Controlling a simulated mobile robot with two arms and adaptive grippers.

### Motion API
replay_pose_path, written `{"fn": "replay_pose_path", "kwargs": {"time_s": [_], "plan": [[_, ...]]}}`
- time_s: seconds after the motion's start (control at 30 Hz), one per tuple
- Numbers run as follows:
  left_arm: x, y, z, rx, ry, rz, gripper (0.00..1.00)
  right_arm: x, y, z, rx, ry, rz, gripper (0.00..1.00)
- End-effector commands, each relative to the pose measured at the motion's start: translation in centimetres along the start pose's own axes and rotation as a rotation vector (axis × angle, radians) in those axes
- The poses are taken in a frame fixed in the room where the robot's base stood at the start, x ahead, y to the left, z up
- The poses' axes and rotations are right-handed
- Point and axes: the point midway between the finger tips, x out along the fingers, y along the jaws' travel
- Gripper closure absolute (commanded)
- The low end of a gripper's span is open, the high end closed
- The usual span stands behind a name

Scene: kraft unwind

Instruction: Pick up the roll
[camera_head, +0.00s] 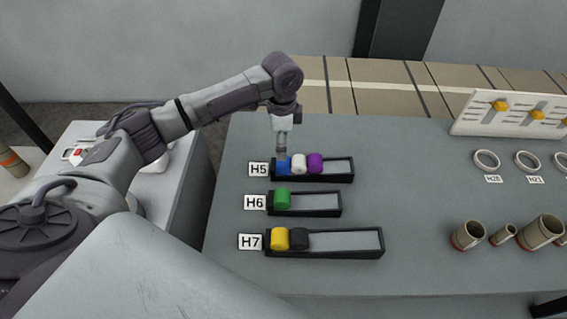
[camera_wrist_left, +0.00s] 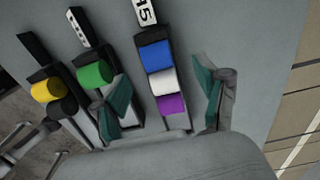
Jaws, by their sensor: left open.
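Three rolls sit in a row in the black tray H5 (camera_head: 340,178): blue (camera_head: 283,167), white (camera_head: 299,163) and purple (camera_head: 315,162). A green roll (camera_head: 282,197) is in tray H6 (camera_head: 338,212). Yellow (camera_head: 280,239) and black (camera_head: 299,238) rolls are in tray H7 (camera_head: 350,254). My left gripper (camera_head: 282,153) is at the blue end of tray H5. In the left wrist view its open, teal-padded fingers (camera_wrist_left: 164,98) stand either side of that tray's row, with nothing held. Contact cannot be told. My right gripper is not in view.
White rings (camera_head: 486,160) and several cardboard tubes (camera_head: 540,231) are on the right of the grey table (camera_head: 420,190). A white board with yellow knobs (camera_head: 500,106) stands at the back right. Brown boxes (camera_head: 385,97) line the back. The table between trays and tubes is clear.

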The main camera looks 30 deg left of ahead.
Motion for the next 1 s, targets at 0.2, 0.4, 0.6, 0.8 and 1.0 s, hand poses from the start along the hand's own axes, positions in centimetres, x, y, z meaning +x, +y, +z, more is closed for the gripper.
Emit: {"fn": "replay_pose_path", "kwargs": {"time_s": [0.2, 0.4, 0.6, 0.8, 1.0], "plan": [[1.9, 0.1, 0.0, 0.000, 0.000, 0.000, 0.27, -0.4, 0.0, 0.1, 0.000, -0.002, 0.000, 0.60], [4.0, 0.7, -0.2, 0.000, -0.003, 0.002, 0.27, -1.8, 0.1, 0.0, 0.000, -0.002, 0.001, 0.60], [6.7, 0.8, -0.3, 0.000, 0.000, -0.001, 0.27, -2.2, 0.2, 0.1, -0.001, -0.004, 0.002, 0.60], [7.2, 0.8, -0.3, 0.001, 0.000, -0.002, 0.27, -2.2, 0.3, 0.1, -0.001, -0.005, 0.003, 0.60], [7.2, 0.8, -0.3, 0.001, 0.000, -0.002, 0.47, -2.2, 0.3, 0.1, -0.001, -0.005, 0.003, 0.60]]}}
